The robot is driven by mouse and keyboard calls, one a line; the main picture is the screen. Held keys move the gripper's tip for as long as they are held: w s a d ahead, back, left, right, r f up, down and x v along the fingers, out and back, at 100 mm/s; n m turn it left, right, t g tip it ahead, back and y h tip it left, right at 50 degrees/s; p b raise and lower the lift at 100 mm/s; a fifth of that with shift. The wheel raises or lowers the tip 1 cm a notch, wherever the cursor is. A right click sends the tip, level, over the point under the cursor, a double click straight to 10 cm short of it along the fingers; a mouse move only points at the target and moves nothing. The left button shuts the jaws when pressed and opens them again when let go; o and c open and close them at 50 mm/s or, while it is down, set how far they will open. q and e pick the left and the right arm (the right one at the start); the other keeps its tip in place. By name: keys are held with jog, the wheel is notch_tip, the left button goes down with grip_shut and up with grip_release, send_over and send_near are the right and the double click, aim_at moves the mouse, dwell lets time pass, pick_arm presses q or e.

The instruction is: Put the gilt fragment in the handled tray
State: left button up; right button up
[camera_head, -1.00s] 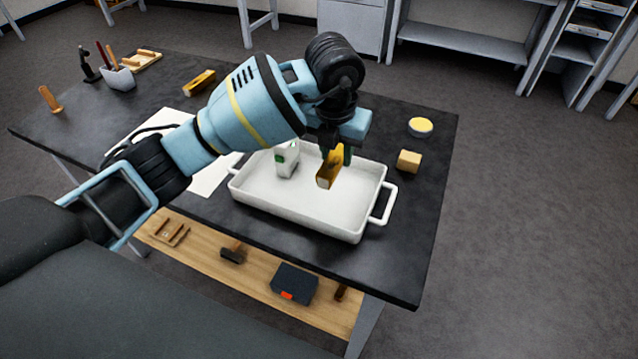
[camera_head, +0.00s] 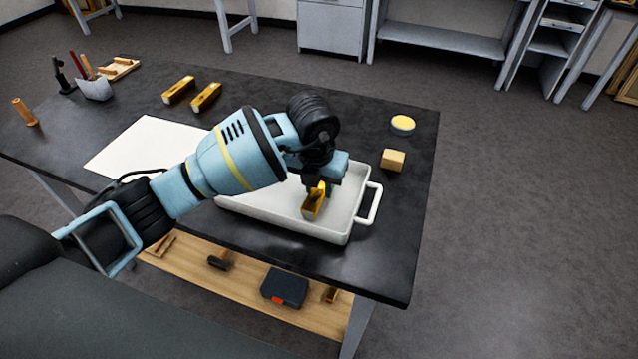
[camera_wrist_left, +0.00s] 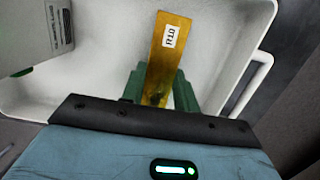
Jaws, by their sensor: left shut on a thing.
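The gilt fragment (camera_head: 314,203) is a gold bar-shaped piece; in the left wrist view (camera_wrist_left: 168,50) it bears a white label reading R10. My left gripper (camera_head: 321,187) is shut on it; its green fingers (camera_wrist_left: 158,90) show on both sides of the piece. The gripper holds it over the right part of the white handled tray (camera_head: 345,222), low within the tray's outline. I cannot tell whether it touches the tray floor. The tray also shows in the left wrist view (camera_wrist_left: 110,78). My arm hides the tray's left part. My right gripper is not in view.
A white box (camera_wrist_left: 35,35) stands in the tray, seen from the wrist. Two more gilt pieces (camera_head: 178,90) (camera_head: 206,97) lie at the back of the dark table (camera_head: 395,230). A tan block (camera_head: 393,160) and a round yellow-topped tin (camera_head: 402,124) stand right of the tray.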

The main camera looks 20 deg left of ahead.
aim_at(316, 195)
pick_arm(q)
jog(key=shift+f, duration=0.1)
jog(key=o, duration=1)
jog(key=shift+c, duration=0.2)
notch_tip(316, 195, up, 12)
jog(key=s, duration=0.1)
jog(key=shift+s+p, duration=0.4)
jog(key=shift+p, duration=0.05)
